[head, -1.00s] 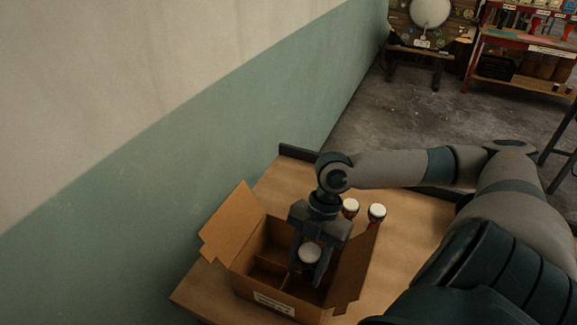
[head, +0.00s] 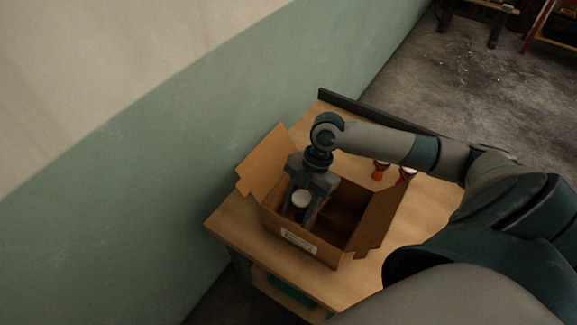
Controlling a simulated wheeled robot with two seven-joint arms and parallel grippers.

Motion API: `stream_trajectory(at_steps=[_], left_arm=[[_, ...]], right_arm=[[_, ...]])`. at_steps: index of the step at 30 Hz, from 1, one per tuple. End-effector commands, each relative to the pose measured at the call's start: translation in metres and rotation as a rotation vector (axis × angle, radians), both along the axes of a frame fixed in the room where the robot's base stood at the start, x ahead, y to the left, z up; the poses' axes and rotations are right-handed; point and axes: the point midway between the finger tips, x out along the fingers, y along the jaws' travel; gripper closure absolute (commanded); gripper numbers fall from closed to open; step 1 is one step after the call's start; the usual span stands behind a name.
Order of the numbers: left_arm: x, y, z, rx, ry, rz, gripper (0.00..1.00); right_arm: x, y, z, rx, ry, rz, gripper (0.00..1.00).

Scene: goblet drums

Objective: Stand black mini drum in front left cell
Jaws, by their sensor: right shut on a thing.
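The black mini drum (head: 301,199) shows its round white head between the fingers of my right gripper (head: 300,211). The gripper is shut on it, pointing down, with the drum roughly upright. Both are at the left front part of the open cardboard box (head: 347,257), near its labelled front wall. The fingers and the drum's lower body are partly hidden, so I cannot tell whether the drum touches the cell floor. My left gripper is not in view.
Two red goblet drums (head: 379,171) (head: 405,176) stand on the wooden table (head: 236,229) behind the box, partly covered by my right arm. The box flaps are spread out at left (head: 264,158) and right. A green wall runs along the left.

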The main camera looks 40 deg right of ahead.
Motion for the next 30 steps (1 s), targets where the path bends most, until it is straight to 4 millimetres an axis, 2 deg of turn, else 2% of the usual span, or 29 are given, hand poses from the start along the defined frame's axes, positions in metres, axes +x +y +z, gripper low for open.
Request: stream_trajectory(at_steps=[6,20,30], left_arm=[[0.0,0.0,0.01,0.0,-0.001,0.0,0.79],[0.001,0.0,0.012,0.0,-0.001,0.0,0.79],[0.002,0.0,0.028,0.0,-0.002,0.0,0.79]], right_arm=[[0.021,0.013,-0.013,0.001,-0.001,0.0,0.8],[0.023,0.015,-0.019,0.001,0.001,-0.001,0.8],[0.022,0.014,-0.053,0.0,0.002,-0.001,0.8]])
